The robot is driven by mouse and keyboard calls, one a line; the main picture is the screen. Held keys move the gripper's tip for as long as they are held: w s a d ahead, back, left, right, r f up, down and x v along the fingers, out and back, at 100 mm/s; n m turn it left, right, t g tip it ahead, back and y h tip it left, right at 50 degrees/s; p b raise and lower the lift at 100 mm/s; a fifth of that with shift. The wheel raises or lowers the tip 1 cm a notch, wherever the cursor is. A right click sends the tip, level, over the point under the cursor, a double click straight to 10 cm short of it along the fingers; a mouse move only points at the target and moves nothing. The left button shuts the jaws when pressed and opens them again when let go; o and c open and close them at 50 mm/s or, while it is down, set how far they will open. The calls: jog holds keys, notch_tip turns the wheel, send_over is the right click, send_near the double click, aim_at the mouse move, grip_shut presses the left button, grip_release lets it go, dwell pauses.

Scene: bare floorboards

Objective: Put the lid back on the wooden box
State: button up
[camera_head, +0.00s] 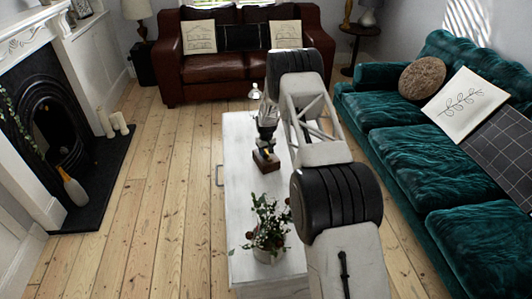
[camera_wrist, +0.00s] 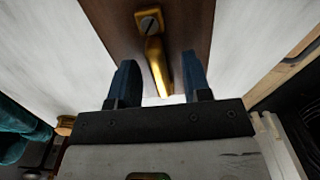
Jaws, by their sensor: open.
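A small dark brown wooden piece (camera_head: 266,161) sits on the white table, directly below my gripper (camera_head: 266,148). In the wrist view its brown wooden top (camera_wrist: 105,20) carries a brass handle (camera_wrist: 156,62). I cannot tell whether this is the lid alone or the lid on the box. My gripper (camera_wrist: 159,75) is open, with its two blue fingers on either side of the handle. Gaps show between the fingers and the handle. No separate box is clearly visible, and my arm hides part of the table.
The long white table (camera_head: 238,135) has a potted plant (camera_head: 266,230) at its near end. A green sofa (camera_head: 410,140) stands on the right, a brown leather sofa (camera_head: 215,68) at the back and a fireplace (camera_head: 45,125) on the left. Bare floorboards (camera_head: 160,180) lie left of the table.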

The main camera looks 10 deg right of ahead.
jog(key=shift+r, duration=3.3)
jog(key=shift+s+r, duration=0.1)
jog(key=shift+r, duration=0.35)
jog(key=s+r, duration=0.6)
jog(key=r, duration=0.5)
jog(key=s+r+m+t, duration=0.1)
jog(key=s+r, duration=0.5)
jog(key=r, duration=0.5)
jog(key=s+r, duration=0.6)
jog(key=r, duration=0.4)
jog(key=s+d+r+m, duration=0.1)
jog(key=s+r, duration=0.6)
jog(key=s, duration=0.4)
jog(key=s+d+r, duration=0.1)
jog(key=s+r, duration=0.7)
jog(key=s, duration=0.2)
jog(key=s+r+m+t, duration=0.1)
jog(key=s, duration=3.4)
jog(key=shift+s+r+m+t, duration=0.15)
jog(key=shift+s+m+t, duration=0.15)
